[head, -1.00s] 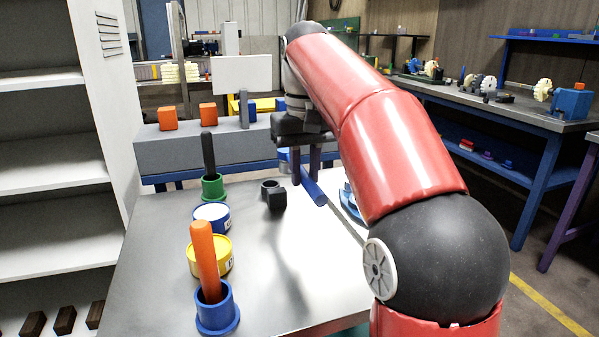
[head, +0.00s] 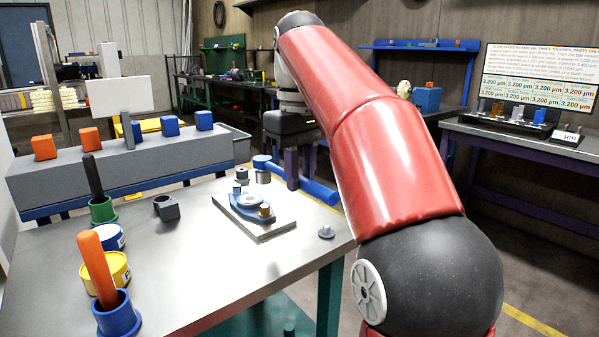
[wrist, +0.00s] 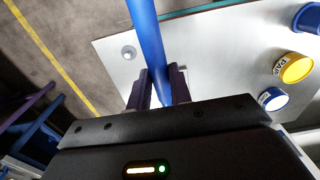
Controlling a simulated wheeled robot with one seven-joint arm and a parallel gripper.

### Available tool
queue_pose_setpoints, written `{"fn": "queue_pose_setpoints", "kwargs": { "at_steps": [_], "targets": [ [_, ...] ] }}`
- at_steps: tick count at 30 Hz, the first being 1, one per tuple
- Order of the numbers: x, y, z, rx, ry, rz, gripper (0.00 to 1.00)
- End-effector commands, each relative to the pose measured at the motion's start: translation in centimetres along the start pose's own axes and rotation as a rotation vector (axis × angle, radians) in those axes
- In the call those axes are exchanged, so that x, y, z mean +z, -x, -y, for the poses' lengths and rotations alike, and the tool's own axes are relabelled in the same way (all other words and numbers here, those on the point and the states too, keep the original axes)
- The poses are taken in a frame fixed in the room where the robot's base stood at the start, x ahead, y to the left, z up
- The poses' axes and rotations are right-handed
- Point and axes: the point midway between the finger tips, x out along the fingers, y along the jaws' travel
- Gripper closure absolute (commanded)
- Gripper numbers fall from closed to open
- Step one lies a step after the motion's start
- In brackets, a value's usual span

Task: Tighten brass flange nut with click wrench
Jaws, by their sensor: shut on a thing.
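My gripper (head: 299,182) is shut on a long blue bar (head: 320,191), which looks like the handle of the click wrench. In the wrist view the blue bar (wrist: 145,25) runs out between the two dark fingers (wrist: 164,80). A brass nut-like piece (head: 265,209) stands on a blue flange (head: 246,203) on a grey plate (head: 263,233), left of and nearer than my gripper. The flange is hidden in the wrist view.
Left on the table stand a blue holder with an orange handle (head: 95,262), a yellow tin (head: 117,271), a blue-white tin (head: 109,237) and a green holder (head: 103,210). A grey knob (head: 326,231) sits near the right edge. The conveyor (head: 120,165) lies behind.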

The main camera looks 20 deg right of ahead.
Motion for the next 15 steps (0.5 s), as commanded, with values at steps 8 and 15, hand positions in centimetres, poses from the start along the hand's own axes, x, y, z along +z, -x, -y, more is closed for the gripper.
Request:
{"fn": "queue_pose_setpoints", "kwargs": {
  "at_steps": [8,15],
  "targets": [
    [0.0,-1.7,0.0,0.0,0.0,-0.001,1.0],
    [0.1,-4.6,0.0,0.001,0.0,-0.002,1.0]
  ]
}}
